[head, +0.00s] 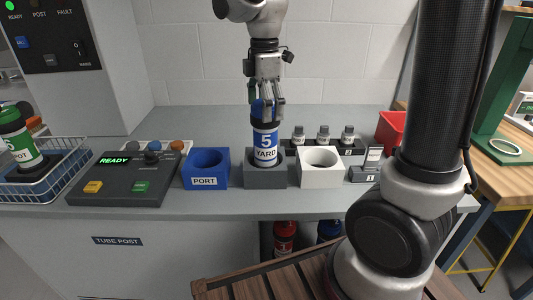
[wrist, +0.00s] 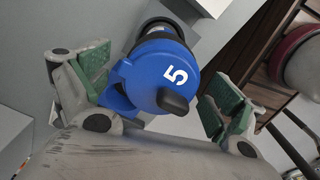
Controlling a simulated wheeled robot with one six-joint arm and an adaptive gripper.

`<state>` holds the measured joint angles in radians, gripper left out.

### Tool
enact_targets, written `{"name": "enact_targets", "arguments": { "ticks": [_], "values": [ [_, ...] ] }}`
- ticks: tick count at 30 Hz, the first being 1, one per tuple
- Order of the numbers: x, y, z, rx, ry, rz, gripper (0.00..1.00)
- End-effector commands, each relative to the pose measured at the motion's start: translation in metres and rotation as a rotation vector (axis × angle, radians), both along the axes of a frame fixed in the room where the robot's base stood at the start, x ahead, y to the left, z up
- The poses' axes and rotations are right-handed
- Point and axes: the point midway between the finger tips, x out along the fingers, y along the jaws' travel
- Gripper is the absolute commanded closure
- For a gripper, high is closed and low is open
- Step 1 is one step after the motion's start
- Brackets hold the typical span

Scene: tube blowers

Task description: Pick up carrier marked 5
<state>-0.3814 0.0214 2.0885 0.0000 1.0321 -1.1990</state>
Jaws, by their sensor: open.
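The carrier marked 5 (head: 265,145) is a cylinder with a blue cap and a label reading 5 YARD. It stands upright in a grey holder (head: 265,175) on the counter. My gripper (head: 266,108) is above it, pointing down, with its fingers at the height of the blue cap. In the wrist view the blue cap with a white 5 (wrist: 160,75) lies between the two green-padded fingers of my gripper (wrist: 160,98). The jaws are open, with a gap showing on the right side of the cap. The lower part of the carrier is hidden in the holder.
A blue PORT holder (head: 206,170) stands left of the grey one, a white holder (head: 320,165) right. A control panel reading READY (head: 122,178) and a wire basket (head: 45,172) with a green carrier (head: 18,140) are farther left. Small weights (head: 323,138) stand behind.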

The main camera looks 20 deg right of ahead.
Motion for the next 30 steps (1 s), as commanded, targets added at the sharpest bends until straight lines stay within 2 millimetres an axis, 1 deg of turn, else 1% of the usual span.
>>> {"name": "enact_targets", "arguments": {
  "ticks": [1,4,11,12,14,15,23,24,30],
  "values": [
    [-0.001,0.000,-0.008,-0.002,0.004,0.000,0.06],
    [0.000,0.000,-0.017,-0.001,0.001,-0.001,0.06],
    [0.000,0.000,-0.019,0.000,-0.001,-0.001,0.06],
    [0.000,0.000,-0.019,0.000,-0.001,-0.001,0.10],
    [0.000,0.000,-0.019,0.000,0.000,-0.002,0.21],
    [0.000,0.000,-0.019,0.000,0.000,-0.002,0.28],
    [0.000,0.000,-0.019,0.000,0.000,-0.002,0.75],
    [0.000,0.000,-0.019,0.000,-0.001,-0.002,0.78],
    [0.000,0.000,-0.018,0.000,-0.002,-0.002,0.78]
  ]
}}
